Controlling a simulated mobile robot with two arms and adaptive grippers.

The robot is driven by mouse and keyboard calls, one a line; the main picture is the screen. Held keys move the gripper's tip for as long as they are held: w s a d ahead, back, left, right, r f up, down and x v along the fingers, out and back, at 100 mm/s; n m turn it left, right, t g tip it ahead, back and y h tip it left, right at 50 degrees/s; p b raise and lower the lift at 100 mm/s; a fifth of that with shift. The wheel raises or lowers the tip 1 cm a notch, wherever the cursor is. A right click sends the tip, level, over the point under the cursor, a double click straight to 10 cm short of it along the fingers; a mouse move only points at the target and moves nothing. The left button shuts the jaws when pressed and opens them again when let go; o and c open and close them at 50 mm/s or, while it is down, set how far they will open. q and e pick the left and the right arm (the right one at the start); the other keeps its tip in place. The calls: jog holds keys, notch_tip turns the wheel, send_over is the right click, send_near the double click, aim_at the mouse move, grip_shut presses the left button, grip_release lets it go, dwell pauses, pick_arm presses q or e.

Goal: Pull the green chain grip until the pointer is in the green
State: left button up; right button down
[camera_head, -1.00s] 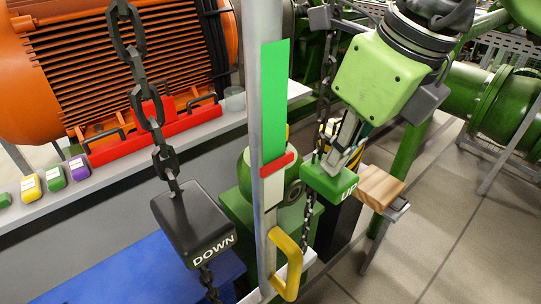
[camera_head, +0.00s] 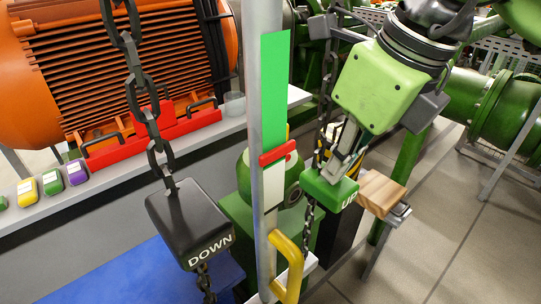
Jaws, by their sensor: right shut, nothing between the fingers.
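The green chain grip marked UP (camera_head: 329,190) hangs on its dark chain right of the gauge. My right gripper (camera_head: 343,168) reaches down to its top from the upper right; the fingers look shut, with their tips at or very close to the grip. Exact contact is hard to tell. The red pointer (camera_head: 278,153) sits at the lower end of the green band (camera_head: 275,90) and covers the border between green and the white part (camera_head: 273,188) below. A black grip marked DOWN (camera_head: 190,222) hangs on the left chain. My left gripper is not in view.
A grey post (camera_head: 262,60) carries the gauge, with a yellow handle (camera_head: 291,265) low on it. A wooden block (camera_head: 382,192) stands close right of the green grip. An orange motor (camera_head: 110,65) and red tray (camera_head: 150,137) are at left. Open floor lies at right.

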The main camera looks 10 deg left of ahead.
notch_tip(320, 180, up, 2)
jog(key=shift+r+p, duration=0.25)
jog(key=shift+p, duration=0.4)
notch_tip(320, 180, up, 7)
jog(key=p, duration=0.4)
jog(key=shift+p, duration=0.3)
notch_tip(320, 180, up, 7)
jog(key=p, duration=0.5)
jog(key=shift+a+f, duration=0.1)
dwell(0.4)
